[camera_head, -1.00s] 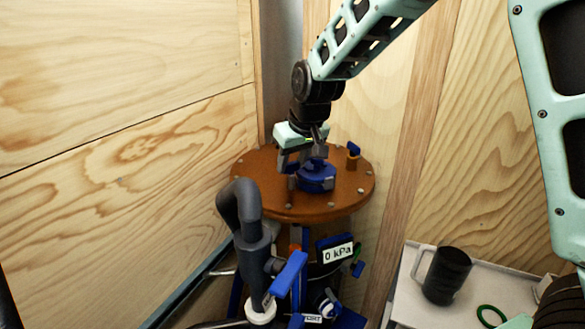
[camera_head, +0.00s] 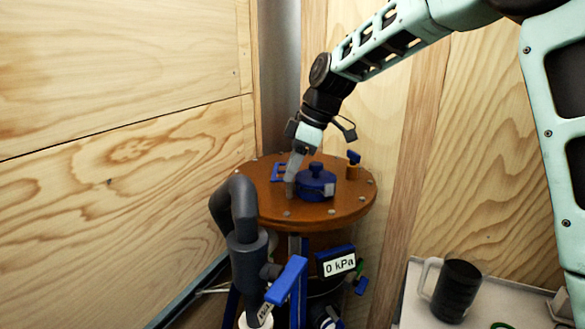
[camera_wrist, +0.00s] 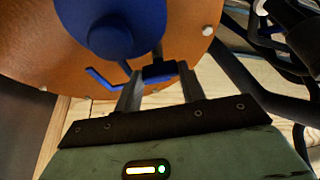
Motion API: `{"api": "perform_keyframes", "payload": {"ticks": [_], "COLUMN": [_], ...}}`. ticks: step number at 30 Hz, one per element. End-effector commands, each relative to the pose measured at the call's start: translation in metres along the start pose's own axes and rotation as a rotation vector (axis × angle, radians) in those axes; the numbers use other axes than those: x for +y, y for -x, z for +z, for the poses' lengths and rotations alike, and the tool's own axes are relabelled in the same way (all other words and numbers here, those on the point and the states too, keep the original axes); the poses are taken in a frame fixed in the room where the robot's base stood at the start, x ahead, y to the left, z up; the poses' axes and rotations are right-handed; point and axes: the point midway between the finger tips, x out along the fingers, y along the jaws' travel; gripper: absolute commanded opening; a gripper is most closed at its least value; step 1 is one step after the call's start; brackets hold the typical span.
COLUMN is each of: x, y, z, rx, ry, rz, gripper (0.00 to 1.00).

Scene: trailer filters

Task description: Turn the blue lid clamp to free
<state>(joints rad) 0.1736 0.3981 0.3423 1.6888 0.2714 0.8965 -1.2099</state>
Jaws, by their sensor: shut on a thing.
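A round blue lid with a knob (camera_head: 316,184) sits on the orange-brown drum top (camera_head: 345,208). It shows at the top of the wrist view (camera_wrist: 112,30). My gripper (camera_head: 290,190) reaches down at a tilt, with its fingertips at the left side of the lid. In the wrist view, my two fingers (camera_wrist: 160,82) stand either side of a small blue block beside the lid, which looks like the lid clamp (camera_wrist: 158,71). The gripper is shut on it. In the head view my fingers largely hide this clamp.
A thin blue bracket (camera_head: 278,173) lies just left of my fingers. A blue-handled post (camera_head: 353,165) stands right of the lid. A thick grey hose (camera_head: 238,205) rises in front, near a 0 kPa gauge (camera_head: 339,265). A dark mug (camera_head: 456,290) stands on a white surface. Wooden walls close in behind.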

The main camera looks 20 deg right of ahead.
Motion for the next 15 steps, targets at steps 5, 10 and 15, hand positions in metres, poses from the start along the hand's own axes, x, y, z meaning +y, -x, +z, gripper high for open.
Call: {"api": "perform_keyframes", "payload": {"ticks": [5, 10, 15], "x": [0.0026, 0.0035, 0.0043], "y": [0.0013, 0.0019, 0.0018], "z": [-0.0004, -0.0012, -0.0015], "rx": [0.001, 0.001, 0.000], "ry": [0.154, 0.293, 0.409], "rz": [-0.064, -0.121, -0.167], "gripper": [0.00, 0.00, 0.00]}}
